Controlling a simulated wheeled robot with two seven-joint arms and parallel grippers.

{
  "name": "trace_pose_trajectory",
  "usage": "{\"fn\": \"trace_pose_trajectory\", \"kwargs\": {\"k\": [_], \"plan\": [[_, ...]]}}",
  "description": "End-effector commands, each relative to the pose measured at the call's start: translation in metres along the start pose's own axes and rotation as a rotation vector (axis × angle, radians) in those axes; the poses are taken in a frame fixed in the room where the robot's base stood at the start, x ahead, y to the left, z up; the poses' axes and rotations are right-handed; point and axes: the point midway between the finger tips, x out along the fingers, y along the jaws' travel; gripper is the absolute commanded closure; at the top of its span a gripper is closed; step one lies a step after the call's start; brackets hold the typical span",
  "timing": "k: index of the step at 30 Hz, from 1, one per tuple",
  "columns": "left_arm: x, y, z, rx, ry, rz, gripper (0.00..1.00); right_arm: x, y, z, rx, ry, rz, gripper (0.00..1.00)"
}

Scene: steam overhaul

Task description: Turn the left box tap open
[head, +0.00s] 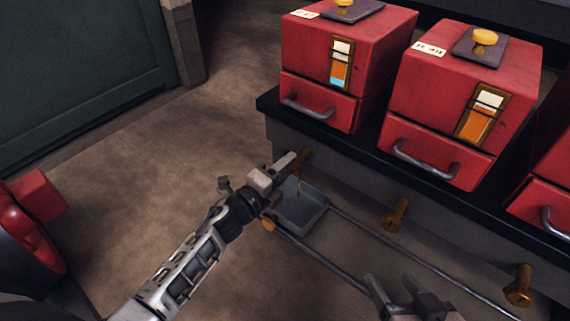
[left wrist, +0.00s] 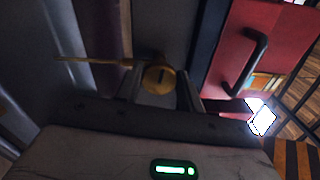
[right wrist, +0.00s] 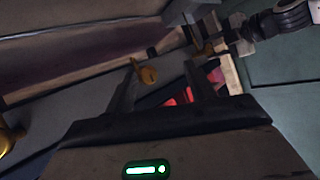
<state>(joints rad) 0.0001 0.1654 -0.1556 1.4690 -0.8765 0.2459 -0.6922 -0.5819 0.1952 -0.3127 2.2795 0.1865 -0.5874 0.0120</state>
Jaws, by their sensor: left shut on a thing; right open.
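The left box (head: 335,60) is red, with a sight glass and a drawer, on a dark bench. Its brass tap (head: 302,157) juts from the bench front below it. My left gripper (head: 285,166) is at this tap and shut on it. In the left wrist view the round slotted tap end (left wrist: 158,79) sits between the fingers. A thin yellow stream (left wrist: 95,60) runs from the tap, down toward the grey tray (head: 318,219). My right gripper (head: 398,286) is open and empty at the bottom of the head view. In its wrist view the middle tap (right wrist: 148,75) lies beyond the fingertips.
A second red box (head: 450,95) stands to the right, with a middle tap (head: 395,213) below. Another brass tap (head: 519,285) is further right. Metal rails (head: 420,262) run along the bench front. A red object (head: 35,205) stands at the left edge. Open floor lies left.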

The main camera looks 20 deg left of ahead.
Motion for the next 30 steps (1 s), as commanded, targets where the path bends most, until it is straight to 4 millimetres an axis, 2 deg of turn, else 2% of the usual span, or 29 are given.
{"fn": "trace_pose_trajectory", "kwargs": {"k": [10,26,27,29,30], "plan": [[-0.0006,0.0010,0.0007,-0.142,-0.001,0.002,0.85,0.0007,0.0027,0.0064,0.001,-0.041,0.008,0.45],[-0.0006,0.0018,0.0005,-0.167,-0.001,0.002,0.85,0.0013,0.0037,0.0056,0.001,-0.041,0.011,0.45],[-0.0006,0.0018,0.0005,-0.167,-0.001,0.002,0.59,0.0013,0.0038,0.0056,0.001,-0.041,0.011,0.45],[-0.0006,0.0018,0.0004,-0.167,-0.001,0.002,0.43,0.0014,0.0038,0.0056,0.001,-0.041,0.011,0.45],[-0.0006,0.0017,0.0004,-0.167,-0.001,0.002,0.42,0.0014,0.0039,0.0056,0.001,-0.041,0.011,0.45]]}}
